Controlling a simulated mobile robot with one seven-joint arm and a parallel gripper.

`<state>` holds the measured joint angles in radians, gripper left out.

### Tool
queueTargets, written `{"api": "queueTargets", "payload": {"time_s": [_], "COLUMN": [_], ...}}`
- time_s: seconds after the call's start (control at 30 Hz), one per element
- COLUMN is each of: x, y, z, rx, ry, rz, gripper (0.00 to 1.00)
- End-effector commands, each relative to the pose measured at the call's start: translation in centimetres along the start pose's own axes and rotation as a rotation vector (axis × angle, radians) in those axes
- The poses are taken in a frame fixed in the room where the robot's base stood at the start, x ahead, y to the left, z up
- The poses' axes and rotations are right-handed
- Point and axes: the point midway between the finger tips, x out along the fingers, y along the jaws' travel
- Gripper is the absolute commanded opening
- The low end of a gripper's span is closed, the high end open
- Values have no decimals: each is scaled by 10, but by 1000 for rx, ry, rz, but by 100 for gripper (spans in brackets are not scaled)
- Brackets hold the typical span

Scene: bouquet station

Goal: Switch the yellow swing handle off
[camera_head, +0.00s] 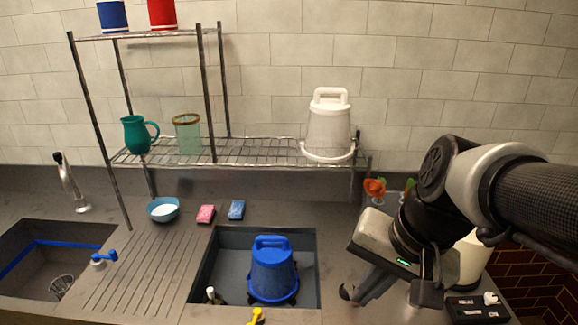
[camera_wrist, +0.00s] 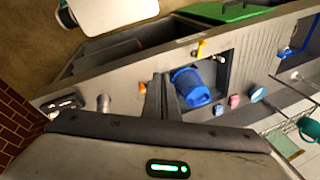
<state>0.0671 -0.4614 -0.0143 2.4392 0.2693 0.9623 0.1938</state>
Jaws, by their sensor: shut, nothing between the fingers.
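The yellow swing handle (camera_head: 256,315) is at the near edge of the middle sink, just in front of the blue bucket, and is partly cut off by the bottom of the head view. It also shows in the wrist view (camera_wrist: 200,48), on the grey counter rim beside the sink. I cannot tell from its tilt whether it is on or off. My gripper (camera_head: 360,292) is over the counter right of the middle sink, pointing down and left. Its fingers, also in the wrist view (camera_wrist: 158,95), are together and empty, apart from the handle.
The blue bucket (camera_head: 273,272) stands in the middle sink (camera_head: 213,265). A blue handle (camera_head: 103,259) is by the left sink. A black box with a white handle (camera_head: 478,307) is at right. Sponges, a bowl (camera_head: 163,209) and a wire rack (camera_head: 255,150) with a white bucket (camera_head: 329,125) are behind.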

Motion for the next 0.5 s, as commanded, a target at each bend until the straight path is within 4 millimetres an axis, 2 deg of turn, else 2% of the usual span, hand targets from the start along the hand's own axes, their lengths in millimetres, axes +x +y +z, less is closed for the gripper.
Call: {"api": "queueTargets", "payload": {"time_s": [0.03, 0.2, 0.4, 0.5], "x": [27, 82, 138, 158], "y": [0, -13, -25, -28], "z": [2, 1, -10, -16], "rx": [109, 493, 909, 1060], "ry": [-71, -288, -504, -580], "rz": [-20, -90, -140, -154], "gripper": [0, 0, 0, 0]}}
